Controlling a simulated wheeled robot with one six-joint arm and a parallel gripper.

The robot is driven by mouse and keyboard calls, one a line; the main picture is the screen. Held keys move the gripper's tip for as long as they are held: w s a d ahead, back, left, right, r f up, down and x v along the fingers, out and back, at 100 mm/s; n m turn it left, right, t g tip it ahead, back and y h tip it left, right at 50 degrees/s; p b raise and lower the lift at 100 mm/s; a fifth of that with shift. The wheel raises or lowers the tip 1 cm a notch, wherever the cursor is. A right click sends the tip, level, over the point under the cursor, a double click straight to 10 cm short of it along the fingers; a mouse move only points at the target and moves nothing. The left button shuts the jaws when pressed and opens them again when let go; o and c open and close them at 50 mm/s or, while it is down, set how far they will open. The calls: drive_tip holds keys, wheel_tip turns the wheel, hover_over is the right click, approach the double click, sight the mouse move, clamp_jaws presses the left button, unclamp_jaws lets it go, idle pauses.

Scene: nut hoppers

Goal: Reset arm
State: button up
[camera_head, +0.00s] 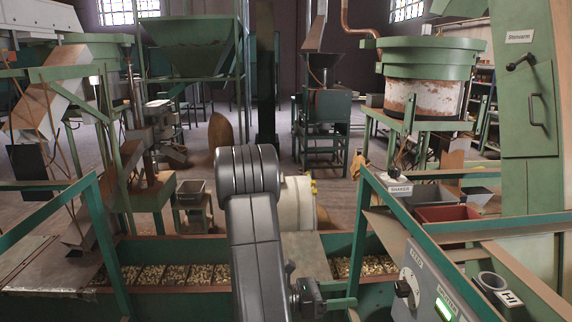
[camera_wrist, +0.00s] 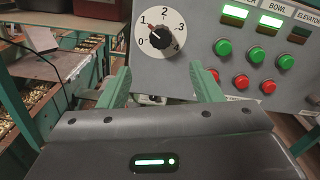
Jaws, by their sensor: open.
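My gripper (camera_head: 345,294) is at the lower middle of the head view, at the end of my dark grey arm, and points right toward the control panel (camera_head: 425,285). In the wrist view its two green fingers (camera_wrist: 161,80) stand wide apart with nothing between them. The grey panel (camera_wrist: 210,70) is straight ahead, apart from the fingertips as far as I can tell. On it, a black knob (camera_wrist: 159,37) sits on a white dial numbered 0 to 4, its mark near 1.
The panel has green buttons (camera_wrist: 254,54) above red buttons (camera_wrist: 241,82); two labelled lamps are lit green and one is dark. A green trough (camera_head: 190,296) of nuts runs across the front. A switch box marked SHAKER (camera_head: 399,189) stands right. Floor lies beyond.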

sight(397, 289)
drive_tip(key=d+p, duration=0.1)
drive_tip(key=d, duration=0.7)
drive_tip(key=d+p, duration=0.1)
drive_tip(key=d, duration=0.4)
drive_tip(key=shift+w+d+p, duration=0.1)
drive_tip(key=shift+w+p, duration=0.25)
drive_tip(key=shift+w, duration=0.05)
drive_tip(key=shift+w+d, duration=0.1)
drive_tip(key=shift+d, duration=0.15)
drive_tip(key=m, duration=0.3)
drive_tip(key=shift+a+b, duration=0.1)
drive_tip(key=shift+b, duration=0.2)
drive_tip(key=m, duration=0.3)
drive_tip(key=m+p, duration=0.1)
drive_tip(key=m, duration=0.4)
drive_tip(key=shift+m+p, duration=0.3)
drive_tip(key=shift+a, duration=0.1)
